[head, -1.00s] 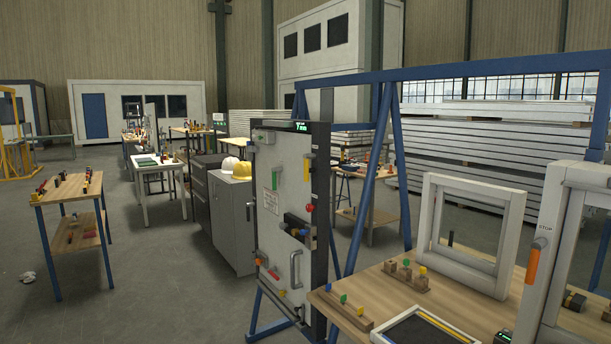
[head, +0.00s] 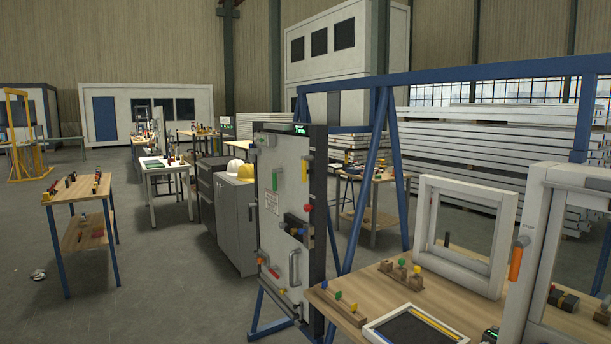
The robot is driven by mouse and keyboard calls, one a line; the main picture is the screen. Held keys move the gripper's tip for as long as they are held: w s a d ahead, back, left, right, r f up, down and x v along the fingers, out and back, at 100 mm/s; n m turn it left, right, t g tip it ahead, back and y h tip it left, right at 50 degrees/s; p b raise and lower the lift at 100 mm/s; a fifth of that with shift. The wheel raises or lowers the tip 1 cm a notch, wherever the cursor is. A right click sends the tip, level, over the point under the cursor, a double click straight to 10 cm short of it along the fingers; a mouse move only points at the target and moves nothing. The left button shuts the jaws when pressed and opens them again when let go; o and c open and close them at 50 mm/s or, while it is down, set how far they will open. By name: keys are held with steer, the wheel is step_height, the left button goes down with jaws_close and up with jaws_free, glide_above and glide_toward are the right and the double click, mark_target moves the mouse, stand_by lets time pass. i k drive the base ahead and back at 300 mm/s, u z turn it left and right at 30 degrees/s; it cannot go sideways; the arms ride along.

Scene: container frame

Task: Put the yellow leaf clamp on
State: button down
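A grey door leaf panel (head: 284,210) stands upright in a dark frame at the picture's middle, on a blue stand. A small yellow piece (head: 304,172) sits near the panel's upper right edge. It may be the leaf clamp, but it is too small to tell. A red knob (head: 305,208) is below it, and a grey bar handle (head: 293,267) is lower on the panel. A yellow-topped peg (head: 416,270) stands in a wooden block on the bench at right. My gripper is not in view.
The wooden bench (head: 385,298) fills the lower right, with a black tray (head: 378,337) and white window frames (head: 427,220). Blue stand beams (head: 373,175) rise behind the panel. A grey cabinet (head: 233,225) stands behind it. Open floor (head: 170,290) lies at left.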

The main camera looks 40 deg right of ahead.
mark_target(304, 158)
steer(key=z, duration=0.1)
steer(key=i, duration=0.95)
steer(key=u, duration=0.05)
